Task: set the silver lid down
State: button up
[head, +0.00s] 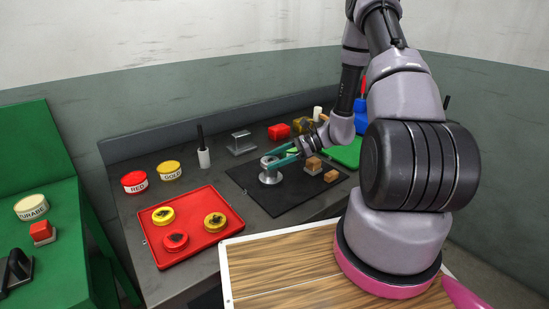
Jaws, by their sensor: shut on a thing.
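My gripper (279,157) has teal fingers and reaches in from the right, low over the black mat (270,205). It is shut on the silver lid (269,161), a small round grey-metal piece at the fingertips. The lid is at the top of a short silver cylindrical stand (270,177) on the mat. I cannot tell whether the lid touches the stand or is held just above it. The fingers hide part of the lid.
A red tray (197,248) holds yellow and red lids. Tins marked RED (134,183) and GOLD (169,171) stand behind it. The mat's front left is clear.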

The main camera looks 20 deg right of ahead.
jog(key=o, duration=1.1)
jog(key=shift+f, duration=0.1)
jog(key=shift+o, duration=0.2)
jog(key=shift+r, duration=0.5)
jog(key=v, duration=1.2)
jog(key=s+a+r+n+t+h, duration=0.2)
jog(key=s+r+n+h, duration=0.3)
jog(key=r, duration=1.1)
jog(key=s+a+r+n+t+h, duration=0.3)
jog(key=s+r+n+h, duration=0.3)
jog(key=s+r+n, duration=0.4)
jog(key=s+a+r, duration=0.1)
jog(key=s+r, duration=0.3)
jog(key=r, duration=0.2)
jog(key=shift+a, duration=0.2)
jog(key=shift+r, duration=0.1)
